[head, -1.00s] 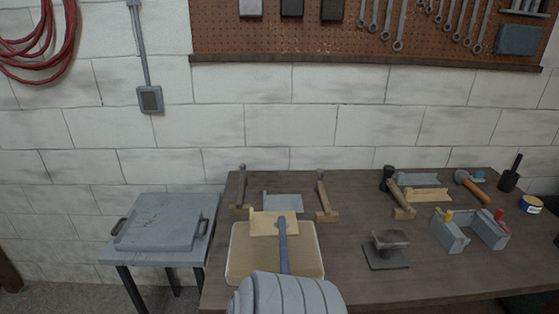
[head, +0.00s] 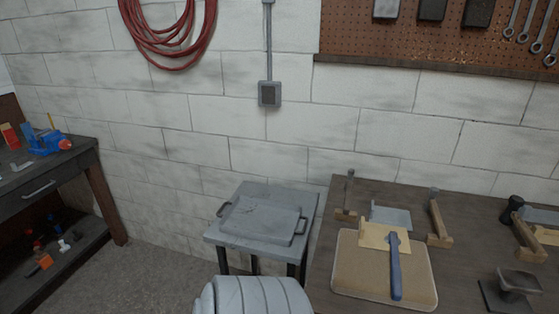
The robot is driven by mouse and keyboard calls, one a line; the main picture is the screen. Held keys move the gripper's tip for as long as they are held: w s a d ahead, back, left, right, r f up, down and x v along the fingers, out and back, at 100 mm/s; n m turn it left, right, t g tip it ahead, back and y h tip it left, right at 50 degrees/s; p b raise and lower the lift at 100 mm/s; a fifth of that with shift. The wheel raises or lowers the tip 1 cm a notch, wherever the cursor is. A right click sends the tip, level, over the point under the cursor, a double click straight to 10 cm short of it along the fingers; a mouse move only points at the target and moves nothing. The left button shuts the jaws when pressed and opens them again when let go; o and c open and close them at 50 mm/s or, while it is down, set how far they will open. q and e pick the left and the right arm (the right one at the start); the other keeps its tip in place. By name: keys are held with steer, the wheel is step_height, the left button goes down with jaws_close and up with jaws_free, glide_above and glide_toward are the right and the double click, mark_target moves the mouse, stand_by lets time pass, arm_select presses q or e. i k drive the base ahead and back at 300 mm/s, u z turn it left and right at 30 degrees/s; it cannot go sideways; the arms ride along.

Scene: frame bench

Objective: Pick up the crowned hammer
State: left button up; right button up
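Several hammer-like tools lie on the brown bench (head: 465,200) at the right. One upright-looking tool (head: 349,190) with a thin grey shaft rests at a wooden block at the bench's back left. Another, with a wooden handle and a small grey head (head: 434,192), leans on a wooden block to its right. I cannot tell which one is the crowned hammer. Neither of my grippers is in view.
A tan pad (head: 350,285) with a pale rim holds a blue bar and a wooden plate (head: 373,235). A small grey table (head: 225,237) carries a grey slab. A dark workbench (head: 40,190) with a blue vise (head: 48,142) stands at the left. Floor shows between them.

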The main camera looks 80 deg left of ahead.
mark_target(348, 187)
steer(key=u, duration=1.05)
steer(key=i, duration=0.35)
